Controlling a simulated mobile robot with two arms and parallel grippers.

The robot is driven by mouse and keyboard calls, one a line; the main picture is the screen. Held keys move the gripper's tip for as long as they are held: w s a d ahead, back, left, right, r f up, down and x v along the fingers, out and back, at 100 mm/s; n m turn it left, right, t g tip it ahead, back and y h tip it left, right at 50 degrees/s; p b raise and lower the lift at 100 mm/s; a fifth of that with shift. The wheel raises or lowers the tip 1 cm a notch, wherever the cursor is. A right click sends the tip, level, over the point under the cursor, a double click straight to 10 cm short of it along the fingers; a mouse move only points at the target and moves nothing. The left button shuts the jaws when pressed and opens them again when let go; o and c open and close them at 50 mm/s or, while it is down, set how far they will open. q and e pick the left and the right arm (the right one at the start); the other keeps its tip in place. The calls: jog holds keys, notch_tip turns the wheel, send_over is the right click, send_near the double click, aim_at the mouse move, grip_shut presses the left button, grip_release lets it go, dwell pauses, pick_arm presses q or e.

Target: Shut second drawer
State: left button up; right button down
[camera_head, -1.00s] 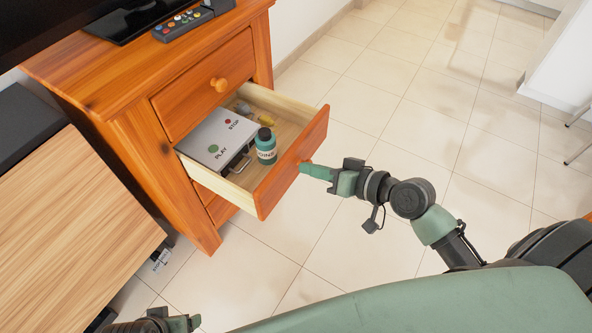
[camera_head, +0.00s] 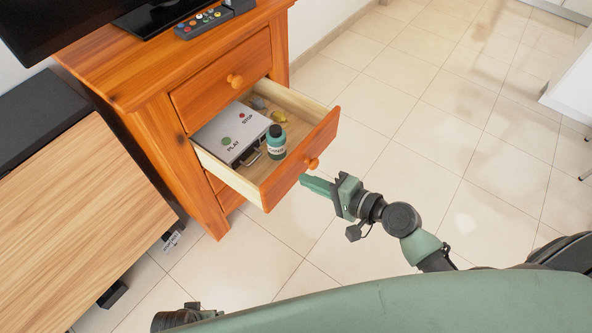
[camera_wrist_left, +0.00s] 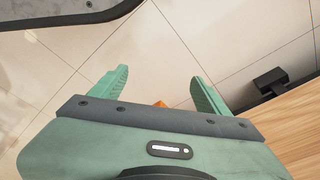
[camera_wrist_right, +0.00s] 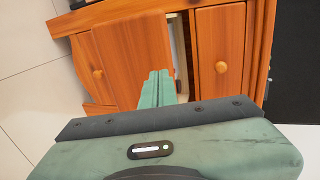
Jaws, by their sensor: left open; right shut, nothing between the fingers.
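The second drawer (camera_head: 292,172) of the orange wooden chest stands pulled out below the closed top drawer (camera_head: 222,80). Its front carries a round knob (camera_head: 312,163). My right gripper (camera_head: 303,181) is shut and empty, its tip just in front of the drawer front, below the knob in the picture; I cannot tell whether it touches. In the right wrist view the shut fingers (camera_wrist_right: 157,88) overlap the drawer front (camera_wrist_right: 143,45). My left gripper (camera_head: 210,314) is low at the picture's bottom; the left wrist view shows its fingers (camera_wrist_left: 160,88) apart and empty over floor.
Inside the drawer lie a grey PLAY/STOP box (camera_head: 231,133), a dark green bottle (camera_head: 276,143) and a small yellow item (camera_head: 278,117). A wooden-topped unit (camera_head: 80,215) is at left. Tiled floor at right is clear.

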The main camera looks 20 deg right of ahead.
aim_at(285, 168)
pick_arm(q)
jog(key=shift+s+f, duration=0.35)
jog(key=shift+f, duration=0.35)
pick_arm(e)
jog(key=shift+w+a, duration=0.7)
jog(key=shift+w, duration=0.15)
jog(key=shift+w+a, duration=0.65)
jog(key=shift+w, duration=0.2)
